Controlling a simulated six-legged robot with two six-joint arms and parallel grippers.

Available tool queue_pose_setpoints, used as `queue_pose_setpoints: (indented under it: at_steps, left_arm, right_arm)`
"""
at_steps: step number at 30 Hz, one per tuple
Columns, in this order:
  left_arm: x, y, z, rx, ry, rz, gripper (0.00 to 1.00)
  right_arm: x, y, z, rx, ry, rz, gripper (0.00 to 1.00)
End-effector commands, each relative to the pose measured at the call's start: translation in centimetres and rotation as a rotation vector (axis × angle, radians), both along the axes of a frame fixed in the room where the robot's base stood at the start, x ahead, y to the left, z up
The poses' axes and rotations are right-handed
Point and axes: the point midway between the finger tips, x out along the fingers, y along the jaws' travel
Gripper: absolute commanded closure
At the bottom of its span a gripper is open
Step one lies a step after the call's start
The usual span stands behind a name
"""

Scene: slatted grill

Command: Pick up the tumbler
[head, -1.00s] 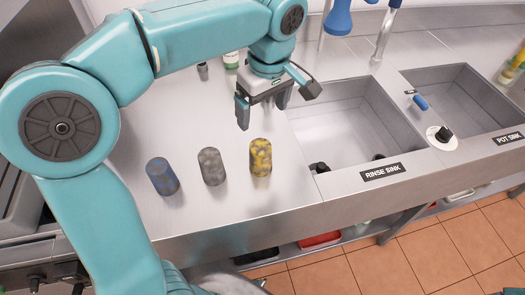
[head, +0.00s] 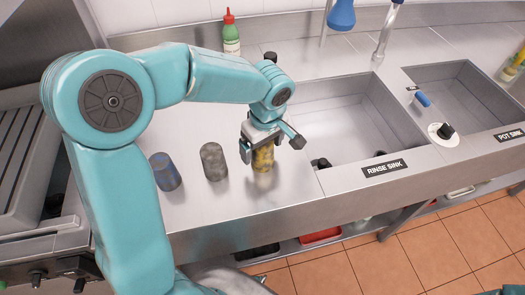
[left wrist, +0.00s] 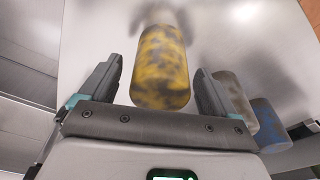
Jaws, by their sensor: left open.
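Three mottled tumblers stand on the steel counter left of the rinse sink: a yellow tumbler (head: 263,158), a grey tumbler (head: 214,162) and a blue tumbler (head: 165,172). My left gripper (head: 260,150) is open at the yellow tumbler and partly covers it in the head view. In the left wrist view, the yellow tumbler (left wrist: 161,68) stands between the two open fingers of my left gripper (left wrist: 155,85), with a gap visible on each side. The grey tumbler (left wrist: 235,98) and blue tumbler (left wrist: 271,137) show beyond the right finger. My right gripper is not in view.
The rinse sink (head: 345,115) opens just right of the yellow tumbler, with a pot sink (head: 455,100) farther right. The counter's front edge is close to the tumblers.

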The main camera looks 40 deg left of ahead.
Motion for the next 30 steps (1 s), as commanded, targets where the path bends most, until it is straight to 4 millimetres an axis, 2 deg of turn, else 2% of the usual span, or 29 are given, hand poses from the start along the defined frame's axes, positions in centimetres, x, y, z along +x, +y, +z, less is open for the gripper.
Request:
queue_pose_setpoints:
  at_steps: [5,11,23,26,30]
  left_arm:
    - [0.0,0.0,0.0,0.000,-0.001,0.000,0.10]
    - [0.0,0.0,0.0,0.000,0.000,0.000,0.70]
    - [0.1,0.0,0.7,0.000,-0.003,0.001,0.71]
    - [0.1,0.0,1.9,0.000,-0.004,0.002,0.71]
    - [0.1,0.0,4.9,0.000,-0.007,0.001,0.71]
  right_arm:
    - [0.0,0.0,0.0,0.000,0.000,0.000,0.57]
    - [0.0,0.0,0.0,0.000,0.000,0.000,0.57]
    - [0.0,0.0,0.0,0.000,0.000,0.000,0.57]
    - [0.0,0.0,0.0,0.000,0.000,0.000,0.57]
    - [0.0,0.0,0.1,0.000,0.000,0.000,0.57]
